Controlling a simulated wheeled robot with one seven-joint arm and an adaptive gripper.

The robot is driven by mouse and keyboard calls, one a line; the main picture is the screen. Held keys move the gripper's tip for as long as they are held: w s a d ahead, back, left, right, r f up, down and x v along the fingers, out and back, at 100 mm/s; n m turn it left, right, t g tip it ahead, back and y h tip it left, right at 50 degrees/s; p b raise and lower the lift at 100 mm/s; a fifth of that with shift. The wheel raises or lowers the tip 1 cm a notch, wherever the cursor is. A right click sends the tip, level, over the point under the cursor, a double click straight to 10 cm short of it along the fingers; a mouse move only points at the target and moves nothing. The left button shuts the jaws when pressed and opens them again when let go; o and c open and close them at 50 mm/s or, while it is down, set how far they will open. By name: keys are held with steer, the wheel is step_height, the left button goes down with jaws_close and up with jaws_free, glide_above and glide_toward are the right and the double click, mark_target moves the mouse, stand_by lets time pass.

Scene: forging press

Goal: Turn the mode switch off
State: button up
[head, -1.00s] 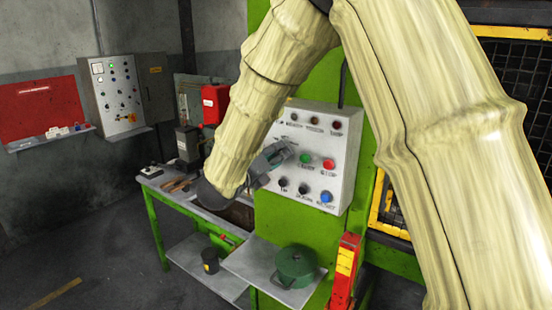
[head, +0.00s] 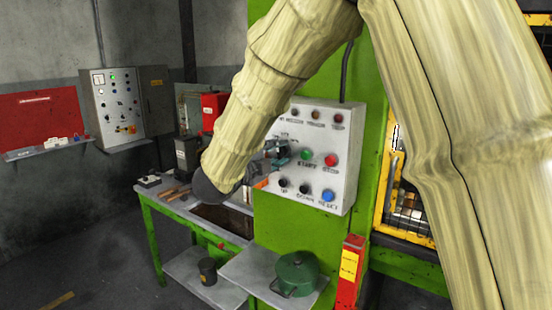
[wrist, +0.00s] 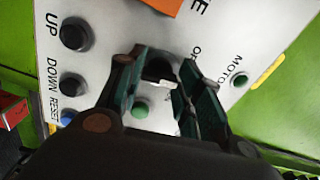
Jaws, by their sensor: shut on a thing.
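The mode switch (wrist: 158,68) is a black knob with a white mark on the grey control panel (wrist: 112,15). In the wrist view it sits between the two fingers of my gripper (wrist: 162,76), which are shut on it. The letters "OF" show beside the switch; the rest of that label is hidden.
A red stop button (head: 331,160) and a blue reset button (head: 328,195) are close by on the panel. Black up (wrist: 75,33) and down (wrist: 72,85) buttons show in the wrist view. A green pot (head: 296,273) stands on a shelf below.

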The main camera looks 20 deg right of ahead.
steer(key=n, duration=0.4)
steer(key=shift+f, duration=0.1)
steer(key=shift+n+p, duration=0.55)
steer(key=shift+n, duration=1.15)
steer(key=shift+f, duration=0.1)
steer(key=o, duration=1)
steer(key=v, duration=1.2)
steer(key=shift+s, duration=0.1)
